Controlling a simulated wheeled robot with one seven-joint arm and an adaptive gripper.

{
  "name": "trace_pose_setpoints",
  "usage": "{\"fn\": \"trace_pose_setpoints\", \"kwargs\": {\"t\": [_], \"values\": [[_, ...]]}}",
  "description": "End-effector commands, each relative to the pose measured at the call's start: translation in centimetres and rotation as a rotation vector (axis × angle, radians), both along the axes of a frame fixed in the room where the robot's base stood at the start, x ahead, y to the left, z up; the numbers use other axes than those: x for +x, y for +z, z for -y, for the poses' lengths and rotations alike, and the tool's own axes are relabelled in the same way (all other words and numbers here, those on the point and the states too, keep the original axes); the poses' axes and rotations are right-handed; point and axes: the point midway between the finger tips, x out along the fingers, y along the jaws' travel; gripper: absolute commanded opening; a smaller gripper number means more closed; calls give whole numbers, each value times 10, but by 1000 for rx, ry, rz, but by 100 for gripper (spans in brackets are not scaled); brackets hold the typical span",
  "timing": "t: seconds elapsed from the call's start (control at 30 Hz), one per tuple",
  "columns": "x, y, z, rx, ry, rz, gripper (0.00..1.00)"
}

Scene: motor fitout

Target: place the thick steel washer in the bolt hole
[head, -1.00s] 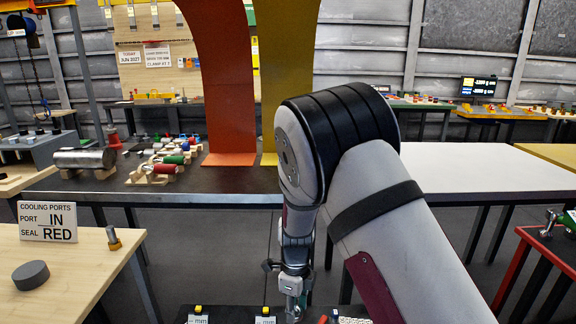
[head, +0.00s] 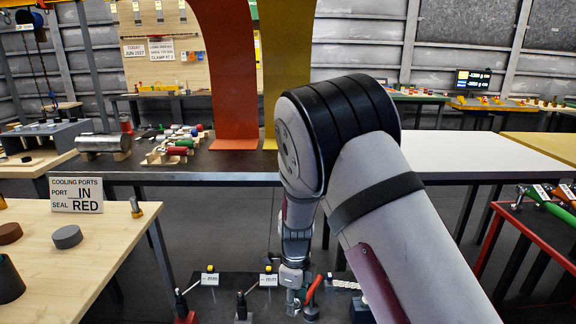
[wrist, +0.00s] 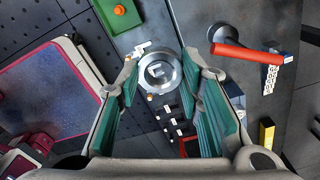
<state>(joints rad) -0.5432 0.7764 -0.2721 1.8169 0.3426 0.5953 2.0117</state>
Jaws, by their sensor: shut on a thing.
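My gripper (wrist: 160,72) has two fingers with teal pads. It is shut on the thick steel washer (wrist: 143,74), a shiny grey ring held between the fingertips in the wrist view. A pale shape shows through the ring's opening, too small to make out. In the head view my gripper (head: 293,298) points down over the dark bench (head: 258,303) at the bottom; the washer cannot be made out there. I cannot identify the bolt hole with certainty in either view.
A red handle (wrist: 245,53) stands right of the washer in the wrist view. In the head view, clamps with small labels (head: 210,279) line the bench beside my gripper.

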Motion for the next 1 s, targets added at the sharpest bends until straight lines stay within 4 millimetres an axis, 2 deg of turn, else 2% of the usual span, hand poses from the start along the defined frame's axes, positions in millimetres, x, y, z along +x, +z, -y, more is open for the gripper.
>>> {"fn": "trace_pose_setpoints", "kwargs": {"t": [0.57, 0.77, 1.0], "values": [[6, -1, 34, -4, 341, 2, 0], [8, -3, 59, -6, 595, 3, 0], [6, -5, 93, -8, 973, 2, 0]]}}
